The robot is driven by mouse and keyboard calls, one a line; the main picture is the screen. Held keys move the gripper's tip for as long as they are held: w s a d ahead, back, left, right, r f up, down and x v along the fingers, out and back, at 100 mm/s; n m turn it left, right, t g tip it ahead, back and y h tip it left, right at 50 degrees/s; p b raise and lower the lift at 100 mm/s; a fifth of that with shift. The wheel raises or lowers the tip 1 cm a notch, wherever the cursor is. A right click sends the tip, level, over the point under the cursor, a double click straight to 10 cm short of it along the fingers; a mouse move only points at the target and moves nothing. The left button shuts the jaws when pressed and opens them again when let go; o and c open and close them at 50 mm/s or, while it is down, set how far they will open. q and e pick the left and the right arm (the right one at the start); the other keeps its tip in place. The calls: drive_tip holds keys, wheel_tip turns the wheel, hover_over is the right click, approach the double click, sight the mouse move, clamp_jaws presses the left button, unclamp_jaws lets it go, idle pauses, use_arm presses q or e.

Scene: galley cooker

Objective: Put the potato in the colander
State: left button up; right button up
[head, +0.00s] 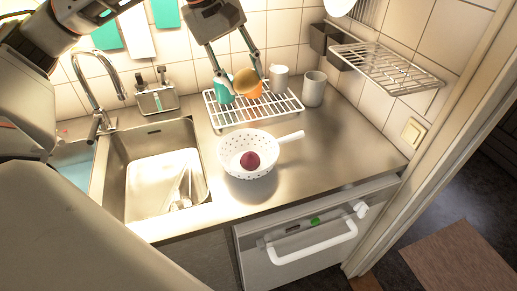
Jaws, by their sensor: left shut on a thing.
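My left gripper (240,77) reaches down from the top over the white wire rack. It is shut on a brownish-yellow potato (246,81), held in front of the cups on the rack. The white colander (231,157) with dark holes and a white handle stands on the steel counter, in front of the rack and below the gripper in the picture. A dark red round thing (250,161), like an onion, lies in the colander. The potato is apart from the colander. My right gripper is not in view.
The wire rack (215,112) holds a teal cup (222,93) and an orange cup (254,92). The sink (120,157) and tap (82,78) are at left. A wall shelf (390,68) juts out at right. The counter right of the colander is clear.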

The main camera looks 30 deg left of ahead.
use_arm(q)
drive_tip(key=shift+w+a+r, duration=0.15)
drive_tip(key=shift+w+r, duration=0.1)
drive_tip(key=shift+r, duration=0.15)
wheel_tip(320, 180, down, 19)
drive_tip(key=shift+s+f, duration=0.1)
drive_tip(key=shift+s, duration=0.05)
drive_tip(key=shift+f, duration=0.15)
drive_tip(key=shift+f, duration=0.15)
drive_tip(key=shift+f+b, duration=0.3)
drive_tip(key=shift+f, duration=0.2)
drive_tip(key=o, duration=1.2)
drive_tip(key=shift+r, duration=0.1)
